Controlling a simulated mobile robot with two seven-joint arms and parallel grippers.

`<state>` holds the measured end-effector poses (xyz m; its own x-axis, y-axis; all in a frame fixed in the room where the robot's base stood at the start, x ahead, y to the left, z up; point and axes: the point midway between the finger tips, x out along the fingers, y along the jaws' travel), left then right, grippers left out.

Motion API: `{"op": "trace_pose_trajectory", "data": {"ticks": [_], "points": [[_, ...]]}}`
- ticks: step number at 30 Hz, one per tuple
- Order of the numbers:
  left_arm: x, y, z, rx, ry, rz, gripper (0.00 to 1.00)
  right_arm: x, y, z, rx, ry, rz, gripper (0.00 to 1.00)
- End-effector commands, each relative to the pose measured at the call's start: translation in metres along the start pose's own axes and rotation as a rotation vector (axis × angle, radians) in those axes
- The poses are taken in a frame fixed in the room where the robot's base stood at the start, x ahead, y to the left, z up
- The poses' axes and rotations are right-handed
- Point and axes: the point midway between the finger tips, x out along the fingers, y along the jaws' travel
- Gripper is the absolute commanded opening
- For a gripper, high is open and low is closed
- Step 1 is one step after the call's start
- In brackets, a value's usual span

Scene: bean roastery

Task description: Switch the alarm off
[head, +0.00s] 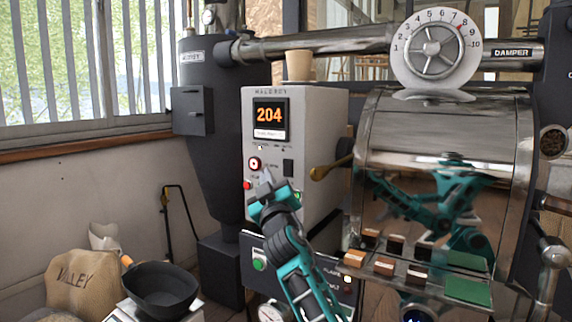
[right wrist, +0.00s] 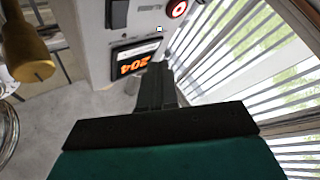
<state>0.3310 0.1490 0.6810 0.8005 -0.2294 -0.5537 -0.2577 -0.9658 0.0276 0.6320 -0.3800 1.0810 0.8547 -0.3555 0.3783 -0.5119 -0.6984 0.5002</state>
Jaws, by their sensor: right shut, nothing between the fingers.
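The grey control box (head: 310,110) carries a display (head: 269,114) reading 204 in orange. Below it are a round button with a lit red ring (head: 254,163), a dark rocker switch (head: 288,168) and a small red button (head: 247,185). I cannot read which control is labelled for the alarm. My right gripper (head: 265,179) is shut and empty, in front of the panel just below the ringed button. In the right wrist view the shut fingers (right wrist: 159,76) point toward the panel, with the red-ringed button (right wrist: 177,9) and rocker switch (right wrist: 118,13) above. Contact cannot be told. My left gripper is out of view.
A brass-coloured handle (head: 325,171) juts out right of the box, beside the shiny roaster drum (head: 440,135). A beige cup (head: 298,65) stands on the box. A lower panel has a green button (head: 259,260). A black bowl (head: 161,288) and sack (head: 83,283) are at lower left.

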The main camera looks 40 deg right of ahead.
Motion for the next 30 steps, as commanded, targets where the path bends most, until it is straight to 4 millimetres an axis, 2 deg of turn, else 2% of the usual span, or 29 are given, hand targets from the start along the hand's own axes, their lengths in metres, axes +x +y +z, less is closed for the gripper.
{"op": "trace_pose_trajectory", "data": {"ticks": [6, 12, 30], "points": [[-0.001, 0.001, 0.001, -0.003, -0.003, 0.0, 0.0, 0.022, 0.016, 0.016, -0.002, -0.001, 0.002, 0.0], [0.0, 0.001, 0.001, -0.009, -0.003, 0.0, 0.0, 0.034, 0.025, 0.025, 0.0, 0.0, 0.001, 0.0], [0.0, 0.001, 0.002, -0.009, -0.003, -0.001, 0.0, 0.037, 0.027, 0.027, 0.0, 0.0, 0.0, 0.0]]}}
